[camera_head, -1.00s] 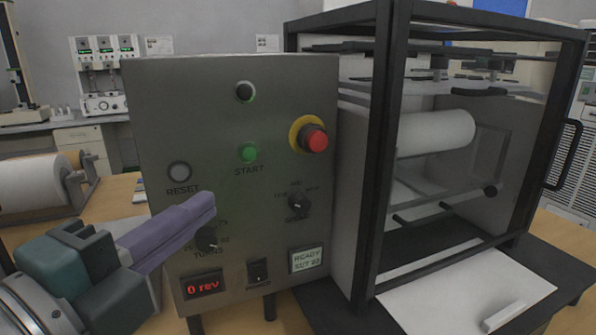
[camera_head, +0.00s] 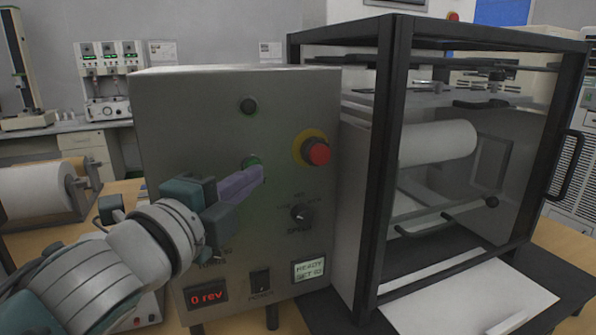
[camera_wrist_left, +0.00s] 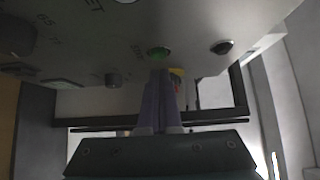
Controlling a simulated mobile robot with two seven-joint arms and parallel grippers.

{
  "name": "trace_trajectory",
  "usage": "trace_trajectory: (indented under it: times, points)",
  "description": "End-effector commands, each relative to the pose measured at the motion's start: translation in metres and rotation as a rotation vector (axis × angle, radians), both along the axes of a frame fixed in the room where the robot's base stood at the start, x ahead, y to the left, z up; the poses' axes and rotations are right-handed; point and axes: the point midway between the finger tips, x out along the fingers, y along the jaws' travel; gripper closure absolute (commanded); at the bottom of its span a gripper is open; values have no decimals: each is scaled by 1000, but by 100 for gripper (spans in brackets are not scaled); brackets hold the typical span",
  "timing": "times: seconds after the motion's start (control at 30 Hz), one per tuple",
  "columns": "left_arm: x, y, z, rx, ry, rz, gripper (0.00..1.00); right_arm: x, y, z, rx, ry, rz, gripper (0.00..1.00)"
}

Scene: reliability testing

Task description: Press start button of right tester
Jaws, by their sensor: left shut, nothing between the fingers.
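The right tester has a grey control panel (camera_head: 200,110) with a green start button (camera_head: 251,161), partly hidden behind my left gripper in the head view. My left gripper (camera_head: 262,174) is shut and empty, its purple fingers pointing at the panel just below the start button. In the left wrist view the green button (camera_wrist_left: 158,53) shows just beyond the tips of the shut fingers (camera_wrist_left: 160,75). I cannot tell whether the tips touch the panel or the button. The left display reads 0 rev (camera_head: 207,296), and the right display (camera_head: 309,270) reads READY. My right gripper is not in view.
A red emergency stop (camera_head: 319,153) on a yellow collar sits right of the start button. A speed knob (camera_head: 301,214) and a power switch (camera_head: 260,282) are lower. A black-framed enclosure (camera_head: 391,150) with a white roll stands at right.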

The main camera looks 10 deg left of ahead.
Motion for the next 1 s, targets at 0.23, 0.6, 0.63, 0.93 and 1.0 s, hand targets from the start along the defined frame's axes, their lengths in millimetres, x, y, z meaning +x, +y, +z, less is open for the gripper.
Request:
trace_trajectory:
  times: [0.23, 0.6, 0.63, 0.93, 1.0]
  points:
    - [11, 8, 0, 0, 0, 0, 100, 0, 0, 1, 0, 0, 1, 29]
    - [13, 9, 0, 2, -1, 0, 100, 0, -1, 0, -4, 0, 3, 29]
    - [14, 10, 0, 2, -1, 1, 100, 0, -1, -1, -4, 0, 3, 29]
    - [18, 16, 0, 1, 2, 8, 100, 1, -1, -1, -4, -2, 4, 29]
    - [18, 16, 0, 1, 2, 10, 100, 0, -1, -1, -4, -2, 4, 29]
